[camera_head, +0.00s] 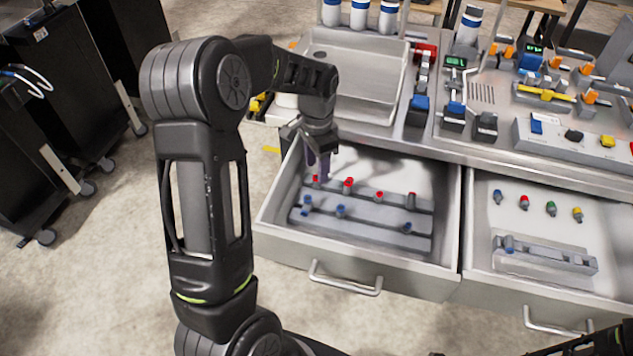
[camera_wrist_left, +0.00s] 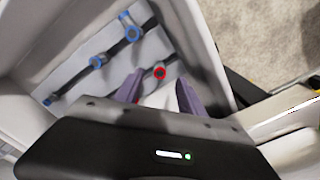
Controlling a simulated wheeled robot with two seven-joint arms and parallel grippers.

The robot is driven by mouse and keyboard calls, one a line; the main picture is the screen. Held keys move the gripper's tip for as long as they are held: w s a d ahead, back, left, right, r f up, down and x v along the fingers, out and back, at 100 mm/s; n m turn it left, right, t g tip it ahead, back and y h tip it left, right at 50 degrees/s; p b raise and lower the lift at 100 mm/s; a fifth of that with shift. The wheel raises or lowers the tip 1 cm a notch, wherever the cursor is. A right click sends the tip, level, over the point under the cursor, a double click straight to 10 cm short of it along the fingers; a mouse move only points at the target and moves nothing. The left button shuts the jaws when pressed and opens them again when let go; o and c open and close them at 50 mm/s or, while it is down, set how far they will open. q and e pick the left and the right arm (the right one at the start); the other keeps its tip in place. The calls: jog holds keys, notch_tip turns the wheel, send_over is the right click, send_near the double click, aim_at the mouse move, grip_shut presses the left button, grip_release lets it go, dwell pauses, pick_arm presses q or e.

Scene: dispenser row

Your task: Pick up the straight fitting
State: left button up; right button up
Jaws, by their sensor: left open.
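Small fittings stand in a grey rack (camera_head: 375,218) inside the open left drawer. The back row has several red-collared fittings (camera_head: 379,195), which look straight and upright. The front row has blue-collared fittings (camera_head: 341,211) that look branched or bent. My left gripper (camera_head: 322,172) is open above the left end of the back row. In the left wrist view, one red-collared fitting (camera_wrist_left: 159,73) shows just beyond the gap between the purple fingers (camera_wrist_left: 160,92), with nothing held. Blue-collared fittings (camera_wrist_left: 97,62) lie to its left. My right gripper is not in view.
The drawer walls (camera_head: 277,197) rise close to my left gripper. A second open drawer (camera_head: 610,215) at right holds several coloured pieces and a grey block (camera_head: 545,257). Above the drawers, the worktop carries a grey tray (camera_head: 358,85) and devices.

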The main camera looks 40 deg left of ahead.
aim_at(316, 184)
pick_arm(q)
notch_tip(316, 184, down, 5)
jog(key=shift+p, duration=0.55)
jog(key=shift+s, duration=0.1)
grip_shut()
dwell(0.4)
